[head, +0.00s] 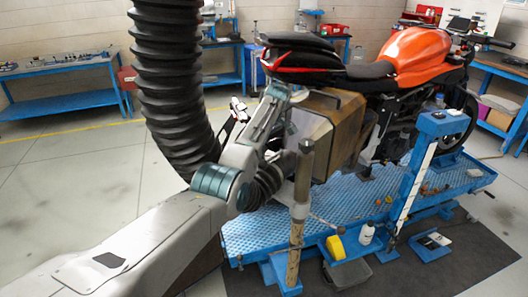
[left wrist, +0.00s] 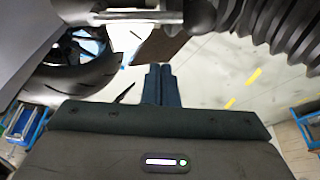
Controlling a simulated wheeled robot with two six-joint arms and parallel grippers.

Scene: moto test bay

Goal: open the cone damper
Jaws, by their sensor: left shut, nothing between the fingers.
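My left gripper shows in the left wrist view (left wrist: 157,85). Its two dark blue fingers are together with nothing between them. A black ribbed hose (left wrist: 270,28) fills the top right of that view. A pale metal bar (left wrist: 140,16) with a dark rounded end (left wrist: 198,18) lies beside the hose, beyond and apart from my fingertips; I cannot tell whether it is the damper's handle. In the head view the hose (head: 165,80) hangs down and bends behind my left arm towards the motorcycle's rear. The cone and its damper cannot be made out there. My right gripper is not in view.
An orange and black motorcycle (head: 415,50) stands on a blue lift platform (head: 258,232). A post (head: 303,180) stands in front, close to my arm. A tyre (left wrist: 75,80) is left of my fingers in the wrist view. Open floor (head: 60,170) lies at the left.

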